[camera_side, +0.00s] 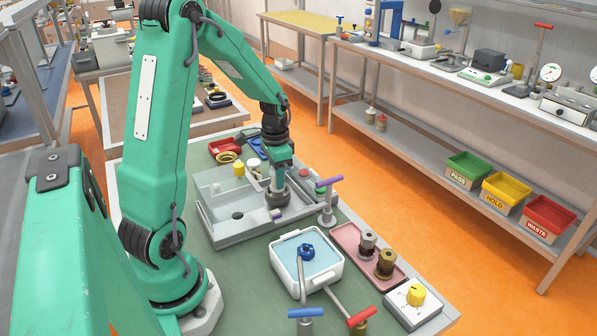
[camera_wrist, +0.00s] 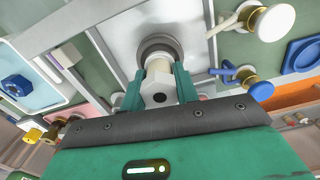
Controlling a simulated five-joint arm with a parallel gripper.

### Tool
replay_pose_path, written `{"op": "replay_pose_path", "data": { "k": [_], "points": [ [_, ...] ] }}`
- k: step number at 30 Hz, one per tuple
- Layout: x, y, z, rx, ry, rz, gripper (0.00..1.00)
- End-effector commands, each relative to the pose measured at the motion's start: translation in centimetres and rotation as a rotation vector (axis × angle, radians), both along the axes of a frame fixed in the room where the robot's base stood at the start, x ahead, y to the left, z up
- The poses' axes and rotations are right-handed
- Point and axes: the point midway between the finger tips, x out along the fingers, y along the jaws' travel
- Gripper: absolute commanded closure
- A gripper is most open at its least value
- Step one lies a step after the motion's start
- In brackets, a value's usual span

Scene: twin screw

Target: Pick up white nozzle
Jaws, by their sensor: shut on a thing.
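My gripper (camera_side: 277,181) points down over the grey tray-like fixture (camera_side: 217,232). In the wrist view my gripper (camera_wrist: 159,88) has its two green fingers closed on either side of the white nozzle (camera_wrist: 158,98), a short pale cylinder with a dark hole in its near end. The nozzle's far end meets a dark grey ring (camera_wrist: 160,46), and I cannot tell whether it is seated in it. In the side view the nozzle is too small and covered to make out clearly.
A purple-handled post (camera_side: 327,205) stands close right of my gripper. A white basin (camera_side: 290,278) with a blue knob lies in front, beside a pink tray (camera_side: 350,235) with metal fittings. A yellow-capped part (camera_side: 239,169) stands at the fixture's back. Green bench shows at front left.

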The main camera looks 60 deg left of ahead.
Motion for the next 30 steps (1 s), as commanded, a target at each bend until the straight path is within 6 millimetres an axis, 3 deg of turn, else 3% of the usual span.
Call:
{"op": "replay_pose_path", "data": {
  "k": [4,18,24,30],
  "points": [
    [0.1,0.1,2.4,0.003,-0.005,0.000,0.92],
    [0.2,-8.3,7.1,0.001,-0.003,-0.005,0.92],
    [0.2,-10.5,8.4,0.001,-0.003,-0.003,0.92],
    [0.1,-11.5,9.0,0.000,-0.001,0.000,0.92]
  ]
}}
